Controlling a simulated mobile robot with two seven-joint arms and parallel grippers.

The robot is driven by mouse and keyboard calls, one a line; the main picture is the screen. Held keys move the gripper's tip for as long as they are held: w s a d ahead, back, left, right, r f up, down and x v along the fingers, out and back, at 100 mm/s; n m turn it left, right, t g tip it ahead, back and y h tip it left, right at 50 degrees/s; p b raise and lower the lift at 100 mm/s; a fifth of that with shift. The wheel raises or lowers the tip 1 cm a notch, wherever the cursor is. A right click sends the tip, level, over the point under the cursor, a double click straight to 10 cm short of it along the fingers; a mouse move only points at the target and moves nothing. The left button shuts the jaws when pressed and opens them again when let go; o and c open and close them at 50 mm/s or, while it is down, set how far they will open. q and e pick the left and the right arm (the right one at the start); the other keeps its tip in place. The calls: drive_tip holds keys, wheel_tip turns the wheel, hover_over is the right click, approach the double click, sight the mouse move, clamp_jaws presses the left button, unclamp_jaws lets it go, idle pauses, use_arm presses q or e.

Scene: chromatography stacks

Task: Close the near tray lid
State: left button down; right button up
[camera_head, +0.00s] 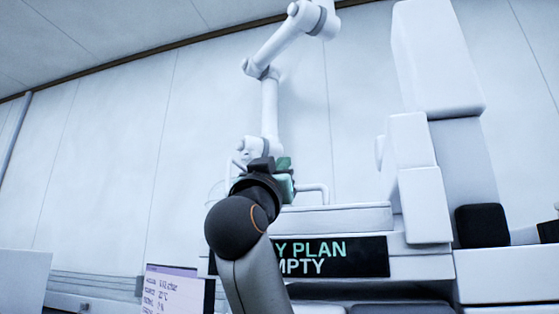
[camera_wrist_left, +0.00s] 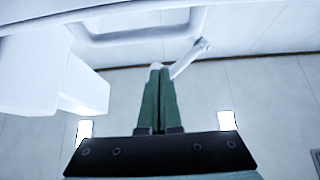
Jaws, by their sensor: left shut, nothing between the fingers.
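My left gripper (camera_head: 283,168) shows in the head view at the end of my dark arm, partly hidden behind my own wrist. Its green fingers (camera_wrist_left: 157,98) are pressed together in the left wrist view, with nothing between them. A pale handle bar (camera_head: 318,187) rises behind and beside the gripper, above a white slab (camera_head: 335,218) that may be the near tray lid. A pale handle-shaped frame (camera_wrist_left: 140,33) crosses the top of the left wrist view, apart from the fingertips in the picture. Contact and the lid's angle cannot be told. My right gripper is not in view.
A black display (camera_head: 340,257) with green and white letters is below the slab. White blocky equipment (camera_head: 440,60) towers at the right, with a black block (camera_head: 481,226) beside it. A screen with text (camera_head: 172,289) stands low left. A white jointed arm (camera_head: 268,105) stands behind.

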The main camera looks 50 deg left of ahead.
use_arm(q)
drive_tip(key=w+f+v, duration=0.1)
drive_tip(key=v, duration=0.7)
drive_tip(key=shift+s+f+b, duration=0.25)
drive_tip(key=shift+f+b, duration=0.05)
drive_tip(key=shift+f, duration=0.15)
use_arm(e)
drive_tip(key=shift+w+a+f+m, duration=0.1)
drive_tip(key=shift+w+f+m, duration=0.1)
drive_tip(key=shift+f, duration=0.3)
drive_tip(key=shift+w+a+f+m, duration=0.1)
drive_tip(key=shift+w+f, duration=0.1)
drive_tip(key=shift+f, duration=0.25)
